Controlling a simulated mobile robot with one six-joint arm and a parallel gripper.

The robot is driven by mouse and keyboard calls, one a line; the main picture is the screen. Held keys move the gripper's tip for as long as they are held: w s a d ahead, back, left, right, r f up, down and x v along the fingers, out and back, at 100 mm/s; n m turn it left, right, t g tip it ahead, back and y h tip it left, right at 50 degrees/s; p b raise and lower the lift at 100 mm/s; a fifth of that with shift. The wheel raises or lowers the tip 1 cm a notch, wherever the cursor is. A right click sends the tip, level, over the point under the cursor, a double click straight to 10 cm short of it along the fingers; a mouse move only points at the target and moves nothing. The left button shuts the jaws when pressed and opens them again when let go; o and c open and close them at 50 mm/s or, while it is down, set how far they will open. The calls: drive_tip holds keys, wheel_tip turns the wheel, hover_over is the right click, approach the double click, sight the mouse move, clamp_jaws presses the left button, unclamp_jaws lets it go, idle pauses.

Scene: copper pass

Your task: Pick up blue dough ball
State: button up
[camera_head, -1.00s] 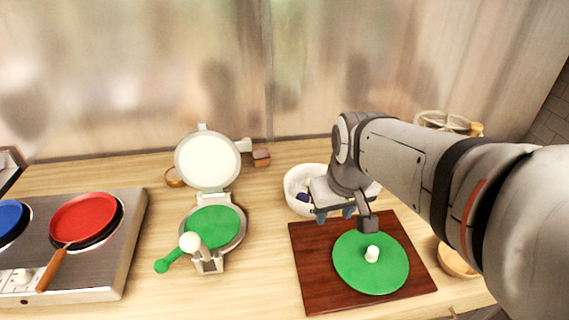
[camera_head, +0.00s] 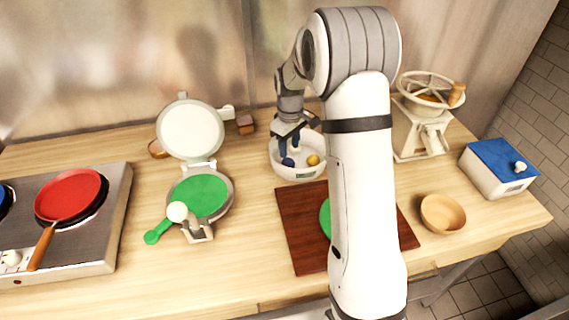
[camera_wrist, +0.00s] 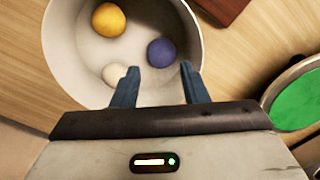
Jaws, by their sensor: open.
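The blue dough ball (camera_wrist: 161,52) lies inside a white bowl (camera_wrist: 62,62), and it also shows in the head view (camera_head: 288,162). A yellow ball (camera_wrist: 109,19) and a whitish ball (camera_wrist: 116,74) share the bowl. My gripper (camera_wrist: 161,78) is open and empty, with its two blue fingers reaching over the bowl's near side. In the wrist view the blue ball appears just beyond and between the fingertips. The gripper also shows above the bowl (camera_head: 298,173) in the head view. I cannot tell how high the fingertips are above the ball.
A dark red board (camera_head: 301,228) with a green disc is close in front of the bowl, partly behind my arm. A press with a green plate (camera_head: 200,196) stands left. A wooden bowl (camera_head: 443,213), a grinder (camera_head: 419,125) and a blue-lidded box (camera_head: 497,168) are right.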

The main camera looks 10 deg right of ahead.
sight(288, 164)
wheel_tip(288, 164, down, 7)
drive_tip(key=shift+a+r+p, duration=0.1)
drive_tip(key=shift+r+p, duration=0.1)
drive_tip(key=shift+p, duration=0.8)
drive_tip(key=c, duration=0.6)
